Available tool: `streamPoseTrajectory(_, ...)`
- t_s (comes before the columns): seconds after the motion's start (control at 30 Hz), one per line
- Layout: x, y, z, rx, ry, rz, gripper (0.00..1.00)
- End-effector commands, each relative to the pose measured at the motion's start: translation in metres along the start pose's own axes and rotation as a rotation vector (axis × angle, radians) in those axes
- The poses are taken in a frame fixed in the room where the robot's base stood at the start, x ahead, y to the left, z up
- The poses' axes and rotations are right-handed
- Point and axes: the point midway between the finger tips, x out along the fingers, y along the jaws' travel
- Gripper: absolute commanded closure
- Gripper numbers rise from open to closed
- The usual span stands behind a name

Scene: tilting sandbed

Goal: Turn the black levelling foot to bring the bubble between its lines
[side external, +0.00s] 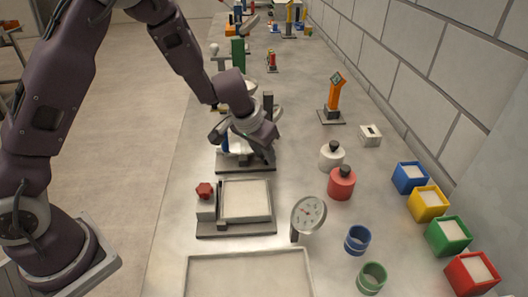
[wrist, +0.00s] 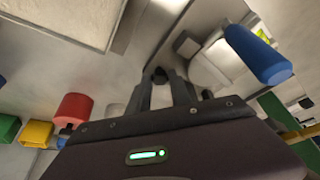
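My gripper (side external: 250,148) is low over the equipment on the dark base plate (side external: 232,168) in the side view, and hides much of it. In the wrist view my gripper's two fingers (wrist: 162,88) stand apart. A small black knob-like part (wrist: 160,73), possibly the levelling foot, shows at their tips. I cannot tell whether the fingers press on it. The bubble and its lines cannot be made out in either view.
A sand-filled tray with a red knob (side external: 205,190) stands in front of my gripper. A round dial (side external: 308,214), red bottle (side external: 341,183) and white bottle (side external: 331,155) stand to its right. A blue cylinder (wrist: 258,54) is close to my gripper. Coloured boxes line the wall.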

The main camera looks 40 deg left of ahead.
Motion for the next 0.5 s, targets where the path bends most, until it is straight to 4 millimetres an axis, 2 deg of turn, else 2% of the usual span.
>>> streamPoseTrajectory(0.27, -0.0002, 0.0004, 0.0002, -0.012, 0.0, -0.006, 1.0)
streamPoseTrajectory(0.5, 0.0, 0.0022, 0.0004, -0.111, 0.0, -0.049, 1.0)
